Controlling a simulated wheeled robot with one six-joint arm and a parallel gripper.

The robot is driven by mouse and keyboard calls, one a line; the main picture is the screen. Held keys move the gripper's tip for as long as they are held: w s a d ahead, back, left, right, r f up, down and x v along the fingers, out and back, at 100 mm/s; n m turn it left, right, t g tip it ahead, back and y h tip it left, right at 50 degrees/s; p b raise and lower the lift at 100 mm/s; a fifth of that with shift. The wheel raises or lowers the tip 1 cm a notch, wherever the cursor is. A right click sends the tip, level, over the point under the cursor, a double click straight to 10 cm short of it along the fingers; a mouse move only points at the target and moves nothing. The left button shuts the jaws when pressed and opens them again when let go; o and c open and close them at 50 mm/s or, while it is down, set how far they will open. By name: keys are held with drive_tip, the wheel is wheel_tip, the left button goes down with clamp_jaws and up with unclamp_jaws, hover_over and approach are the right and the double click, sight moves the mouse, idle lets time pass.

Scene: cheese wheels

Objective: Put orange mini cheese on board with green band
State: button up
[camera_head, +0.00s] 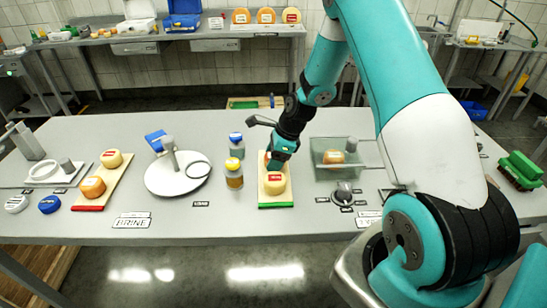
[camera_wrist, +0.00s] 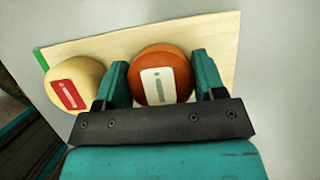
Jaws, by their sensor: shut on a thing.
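The board with the green band (camera_head: 264,201) lies on the table, its green end toward me. A pale yellow mini cheese with a red label (camera_head: 275,184) sits at its green end; it also shows in the wrist view (camera_wrist: 77,86). My gripper (camera_head: 279,161) is over the far part of this board, shut on an orange mini cheese (camera_wrist: 165,65) with a white label. In the wrist view its fingers grip both sides of the cheese, beside the pale one. The cheese is over the board's bare part; I cannot tell whether it rests on it. In the head view it is mostly hidden.
Two bottles (camera_head: 235,172) stand close to the left of the board. A turntable (camera_head: 178,178) and a red-banded board (camera_head: 88,207) with two cheeses are further left. A clear bin (camera_head: 337,144) with a cheese inside and a round knob device (camera_head: 342,193) stand at the right.

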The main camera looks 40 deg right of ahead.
drive_tip(key=o, duration=1)
drive_tip(key=shift+f, duration=0.1)
drive_tip(key=b+v, duration=0.1)
drive_tip(key=v, duration=1.1)
drive_tip(key=s+a+r+n+g, duration=0.1)
drive_tip(key=s+a+r+n, duration=0.35)
drive_tip(key=a+n, duration=0.4)
drive_tip(key=s+a+r+n, duration=0.45)
drive_tip(key=a+n, duration=0.25)
drive_tip(key=a, duration=0.3)
drive_tip(key=s+a+r+n, duration=0.1)
drive_tip(key=s+a+n, duration=0.1)
drive_tip(key=s+n, duration=0.3)
drive_tip(key=s+a+r+n+g, duration=0.1)
drive_tip(key=s+a+n, duration=0.2)
drive_tip(key=s+n, duration=0.2)
drive_tip(key=s+a+r+n, duration=0.2)
drive_tip(key=s+a+n, duration=0.1)
drive_tip(key=s+n, duration=0.2)
drive_tip(key=shift+s+a+n+y, duration=0.25)
drive_tip(key=shift+n+y, duration=0.05)
drive_tip(key=shift+n, duration=0.45)
